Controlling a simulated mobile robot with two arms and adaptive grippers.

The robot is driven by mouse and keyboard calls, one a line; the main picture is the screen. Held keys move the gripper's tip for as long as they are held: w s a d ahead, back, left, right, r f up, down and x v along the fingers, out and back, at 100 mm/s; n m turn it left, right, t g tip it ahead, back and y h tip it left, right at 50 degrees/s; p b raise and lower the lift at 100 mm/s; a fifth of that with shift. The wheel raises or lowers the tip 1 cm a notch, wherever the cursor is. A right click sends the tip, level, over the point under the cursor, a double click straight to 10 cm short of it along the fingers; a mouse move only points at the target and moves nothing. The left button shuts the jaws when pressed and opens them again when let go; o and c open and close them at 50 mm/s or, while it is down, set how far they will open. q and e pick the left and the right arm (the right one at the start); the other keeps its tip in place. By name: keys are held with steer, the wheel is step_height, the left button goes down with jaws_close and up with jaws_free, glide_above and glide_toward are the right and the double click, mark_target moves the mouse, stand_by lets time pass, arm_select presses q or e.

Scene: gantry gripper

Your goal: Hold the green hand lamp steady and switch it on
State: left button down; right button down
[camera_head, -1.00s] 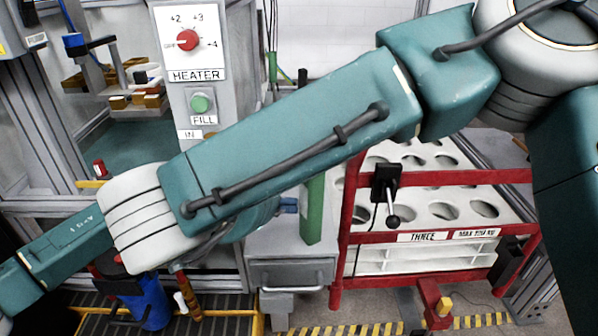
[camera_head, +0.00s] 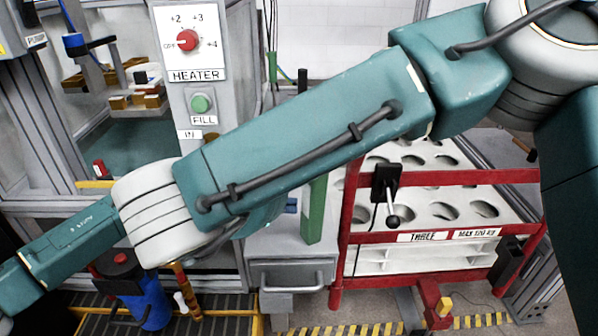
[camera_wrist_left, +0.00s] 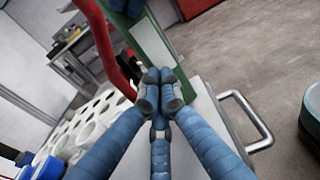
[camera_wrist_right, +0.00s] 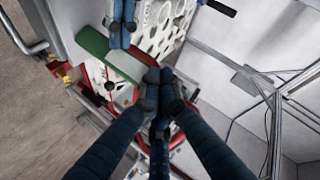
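The green hand lamp (camera_head: 314,210) is upright in the head view, above the grey cabinet, its upper part hidden behind my big teal arm. It shows with a pale panel in the left wrist view (camera_wrist_left: 122,28) and lies slanted in the right wrist view (camera_wrist_right: 107,53). No switch is clear.
A red rack (camera_head: 440,178) with a white holed tray (camera_head: 425,190) and a black lever box (camera_head: 386,182) stands right of the lamp. The cabinet (camera_head: 290,262) has a handle. A heater panel (camera_head: 193,62) stands at left, above a blue canister (camera_head: 150,300).

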steer(key=shift+d, duration=0.15)
stand_by(0.7)
steer(key=shift+s+a, duration=0.25)
steer(key=shift+a, duration=0.25)
steer(key=shift+s+a, duration=0.2)
steer(key=shift+a, duration=0.3)
steer(key=shift+a, duration=0.1)
steer(key=s+a, duration=0.1)
steer(key=a, duration=0.1)
steer(key=s+a, duration=0.1)
steer(key=a, duration=0.1)
steer(key=shift+s+a, duration=0.15)
steer(key=shift+s, duration=0.05)
stand_by(1.4)
